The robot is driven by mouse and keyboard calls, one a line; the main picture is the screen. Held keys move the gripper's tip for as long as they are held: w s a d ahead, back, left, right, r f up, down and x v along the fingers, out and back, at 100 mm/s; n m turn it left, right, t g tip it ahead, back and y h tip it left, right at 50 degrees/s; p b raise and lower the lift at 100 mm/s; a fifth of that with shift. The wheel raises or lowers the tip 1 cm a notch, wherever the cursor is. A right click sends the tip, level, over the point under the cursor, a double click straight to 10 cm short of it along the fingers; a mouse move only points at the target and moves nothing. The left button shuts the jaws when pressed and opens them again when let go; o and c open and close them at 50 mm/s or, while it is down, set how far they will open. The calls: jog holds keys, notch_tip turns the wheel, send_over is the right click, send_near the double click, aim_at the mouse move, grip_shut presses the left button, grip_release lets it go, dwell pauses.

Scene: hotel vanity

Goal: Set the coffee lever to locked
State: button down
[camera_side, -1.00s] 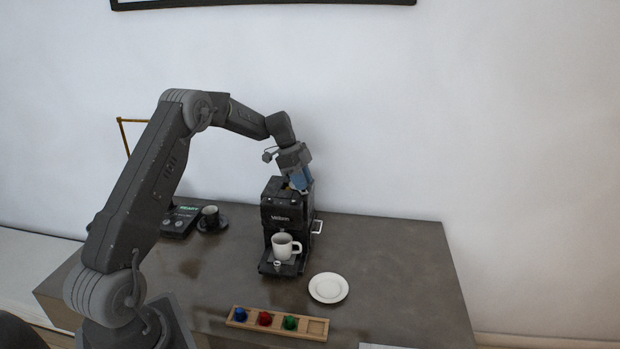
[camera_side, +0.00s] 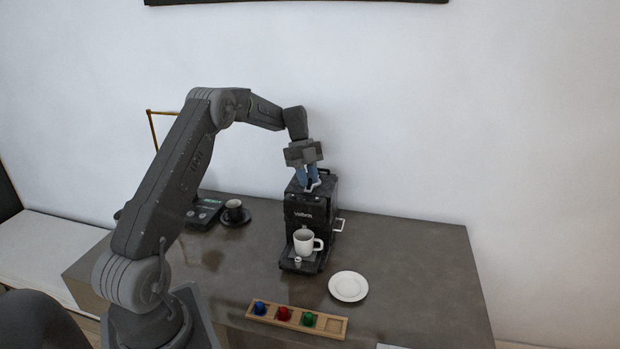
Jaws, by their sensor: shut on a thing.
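The black coffee machine (camera_side: 318,213) stands near the back of the dark table. My gripper (camera_side: 308,183) points down over its top, with its blue fingers close together. They are shut on what appears to be the coffee lever, at the top of the machine. The fingers and the small size of the picture hide most of the lever, so its exact setting cannot be read. A white mug (camera_side: 304,242) stands upright on the machine's drip tray, below the gripper.
A silver handle (camera_side: 339,225) sticks out at the machine's right. A white saucer (camera_side: 348,286) and a wooden tray (camera_side: 334,326) with blue, red and green capsules lie in front. The table's right side is clear.

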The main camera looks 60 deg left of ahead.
jog(key=shift+a, duration=0.1)
jog(key=c, duration=1)
grip_release()
jog(key=shift+r, duration=0.1)
jog(key=v, duration=1.3)
jog(key=shift+r, duration=0.25)
